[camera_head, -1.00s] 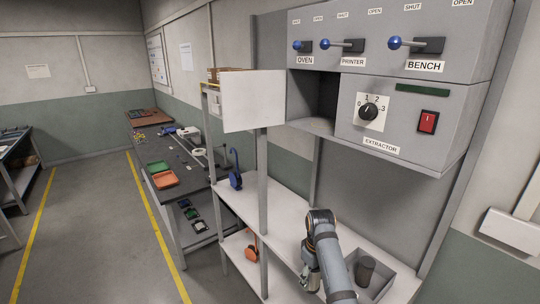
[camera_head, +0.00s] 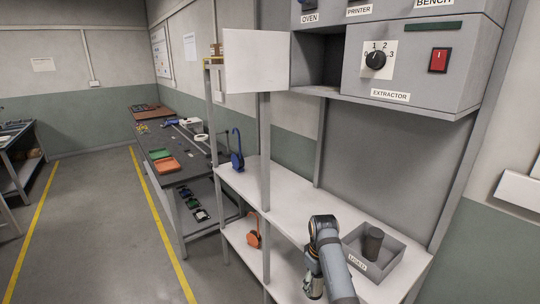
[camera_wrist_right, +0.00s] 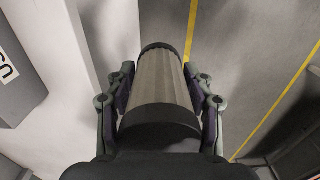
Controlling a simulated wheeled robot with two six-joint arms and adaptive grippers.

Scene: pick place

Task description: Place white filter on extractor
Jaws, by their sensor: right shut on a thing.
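My right gripper (camera_head: 314,288) is low at the front of the white shelf in the head view, mostly hidden behind my own arm. In the right wrist view, the gripper (camera_wrist_right: 160,95) is shut around a pale, ribbed cylinder with dark end caps, which looks like the white filter (camera_wrist_right: 162,80). The extractor (camera_head: 420,72) is a grey wall unit with a dial, a red switch and an "EXTRACTOR" label. A dark open compartment (camera_head: 319,62) is at its left, with a white panel (camera_head: 257,60) standing open beside it. My left gripper is not in view.
A dark cylinder (camera_head: 373,243) stands in a grey bin (camera_head: 396,268) on the white shelf (camera_head: 290,222), right of my arm. A blue tool (camera_head: 237,160) stands at the shelf's far end. An upright post (camera_head: 265,150) rises from the shelf's left side.

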